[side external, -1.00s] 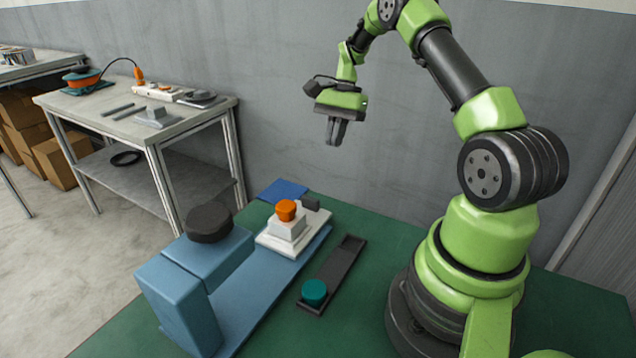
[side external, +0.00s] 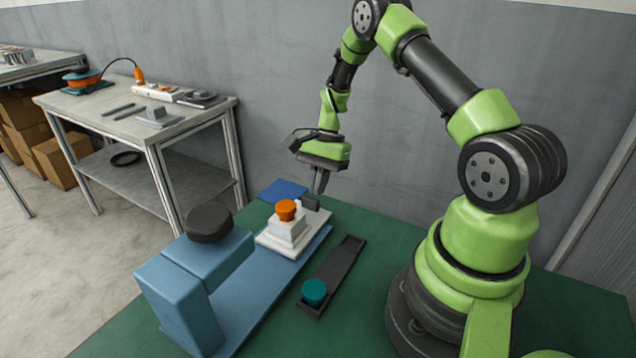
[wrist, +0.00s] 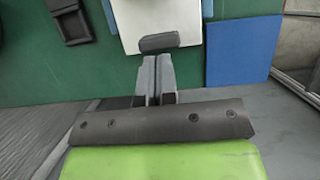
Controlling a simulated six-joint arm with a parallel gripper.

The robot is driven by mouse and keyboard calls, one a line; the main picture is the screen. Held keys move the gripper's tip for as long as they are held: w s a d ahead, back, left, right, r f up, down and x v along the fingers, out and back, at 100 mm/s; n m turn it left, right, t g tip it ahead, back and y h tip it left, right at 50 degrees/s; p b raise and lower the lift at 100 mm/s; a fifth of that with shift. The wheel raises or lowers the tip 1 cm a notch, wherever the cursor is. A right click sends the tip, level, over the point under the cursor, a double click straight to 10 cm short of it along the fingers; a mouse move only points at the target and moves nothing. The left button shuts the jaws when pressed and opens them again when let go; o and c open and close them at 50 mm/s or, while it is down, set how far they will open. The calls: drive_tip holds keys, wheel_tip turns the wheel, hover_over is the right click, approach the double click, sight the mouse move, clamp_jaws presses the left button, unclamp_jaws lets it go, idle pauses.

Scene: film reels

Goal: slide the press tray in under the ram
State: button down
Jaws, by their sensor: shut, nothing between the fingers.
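The press tray (side external: 267,240) is a white plate on the blue press base (side external: 255,296), outside the ram. It carries a pale stepped block (side external: 287,231) with an orange piece (side external: 287,209) on top. A dark upright handle (side external: 310,202) stands at its far end; it also shows in the wrist view (wrist: 159,42). The dark round ram (side external: 209,225) sits at the blue press head (side external: 222,254). My gripper (side external: 319,191) is shut and empty, fingers pointing down just behind the handle. In the wrist view the fingertips (wrist: 155,60) lie close to the handle; I cannot tell if they touch.
A narrow dark tray (side external: 333,276) with a teal round piece (side external: 314,292) lies right of the press. A flat blue pad (side external: 283,190) lies at the table's back edge. Green tabletop (side external: 385,252) is clear between the dark tray and my base. A grey wall stands behind.

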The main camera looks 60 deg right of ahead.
sight(284, 208)
drive_tip(key=a, duration=1.2)
drive_tip(key=shift+a, duration=0.3)
